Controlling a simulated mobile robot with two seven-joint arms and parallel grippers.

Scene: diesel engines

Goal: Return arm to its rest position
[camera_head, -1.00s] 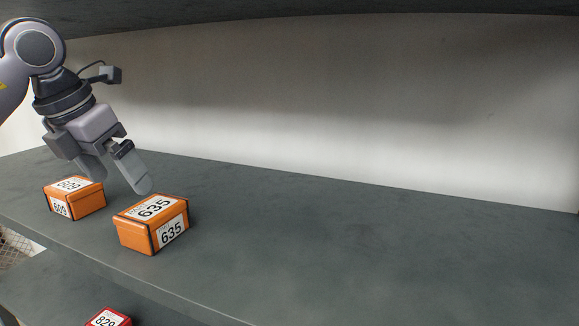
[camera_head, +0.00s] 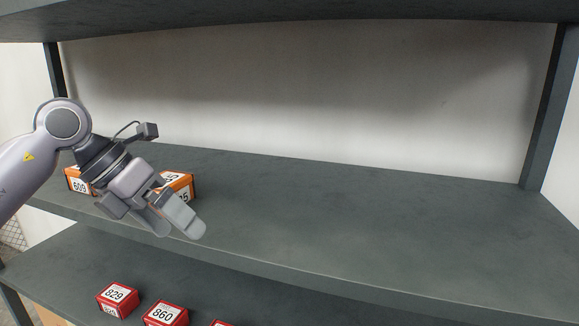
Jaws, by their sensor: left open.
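My left gripper (camera_head: 174,228) shows in the head view, its arm coming in from the left. Its two fingers are apart with nothing between them, and they point down and to the right. It hangs in front of the upper shelf (camera_head: 350,215). An orange box (camera_head: 182,182) with a white number label is partly hidden behind the gripper. A second orange box labelled 609 (camera_head: 77,184) stands to its left, partly covered by my wrist. My right gripper is not in view.
The lower shelf (camera_head: 70,265) holds red boxes: one labelled 829 (camera_head: 117,299), one labelled 860 (camera_head: 165,314), and another cut off at the bottom edge. A dark shelf post (camera_head: 548,110) stands at the right. The upper shelf is bare from its middle to the right.

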